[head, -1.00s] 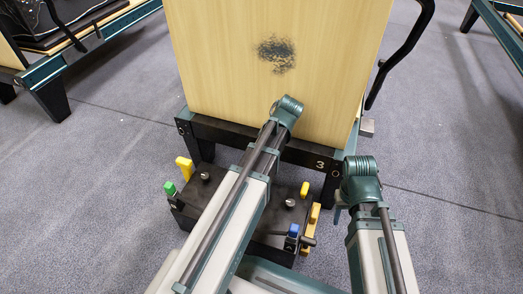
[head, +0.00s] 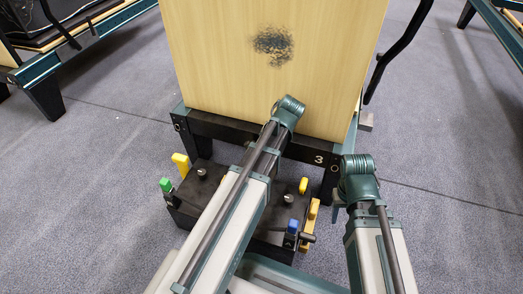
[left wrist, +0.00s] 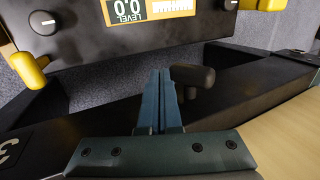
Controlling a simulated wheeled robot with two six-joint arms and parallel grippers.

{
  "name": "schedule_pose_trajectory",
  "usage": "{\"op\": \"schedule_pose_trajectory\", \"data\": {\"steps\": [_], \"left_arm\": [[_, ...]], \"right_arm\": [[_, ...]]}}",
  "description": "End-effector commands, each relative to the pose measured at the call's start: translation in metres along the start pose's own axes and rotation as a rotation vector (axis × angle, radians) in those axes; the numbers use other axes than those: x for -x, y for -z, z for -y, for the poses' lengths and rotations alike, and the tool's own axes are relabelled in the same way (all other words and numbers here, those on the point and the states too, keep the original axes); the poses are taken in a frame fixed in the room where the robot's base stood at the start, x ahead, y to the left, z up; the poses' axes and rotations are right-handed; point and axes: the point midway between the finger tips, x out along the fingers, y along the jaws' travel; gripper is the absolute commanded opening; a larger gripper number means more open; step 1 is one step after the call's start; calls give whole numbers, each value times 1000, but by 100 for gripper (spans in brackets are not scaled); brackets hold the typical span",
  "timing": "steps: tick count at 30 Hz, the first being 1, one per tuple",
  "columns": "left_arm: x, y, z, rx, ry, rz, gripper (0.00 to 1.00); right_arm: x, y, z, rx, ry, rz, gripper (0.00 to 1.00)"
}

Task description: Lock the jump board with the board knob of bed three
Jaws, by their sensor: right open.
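The jump board (head: 225,75) is a pale wooden panel with a dark worn patch, upright on a black end frame (head: 225,128) marked 3. A dark rounded knob (left wrist: 193,74) stands at this frame in the left wrist view; the head view does not show it clearly. My left gripper (left wrist: 166,80) has its fingers together, just left of the knob in that view, with no visible grip on it. The left arm hides that gripper in the head view. My right gripper (head: 338,208) is open, partly hidden, right of the frame and apart from it.
A black box (head: 205,185) with yellow, green and blue levers sits low before the frame. Its display reads LEVEL 0.0 (left wrist: 135,12) in the left wrist view. Other beds (head: 45,85) stand at the upper left and upper right. Grey carpet is clear around.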

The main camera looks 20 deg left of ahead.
Motion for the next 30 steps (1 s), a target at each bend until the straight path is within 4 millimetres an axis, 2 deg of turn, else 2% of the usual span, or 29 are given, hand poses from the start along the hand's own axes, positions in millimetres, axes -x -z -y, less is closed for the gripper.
{"op": "schedule_pose_trajectory", "data": {"steps": [11, 30], "left_arm": [[-17, 0, -7, 1, 0, 0, 0], [-17, 0, -6, 1, 0, 0, 0]], "right_arm": [[-18, 1, 2, 0, 0, 0, 50], [-18, 1, 2, 0, 0, 0, 50]]}}
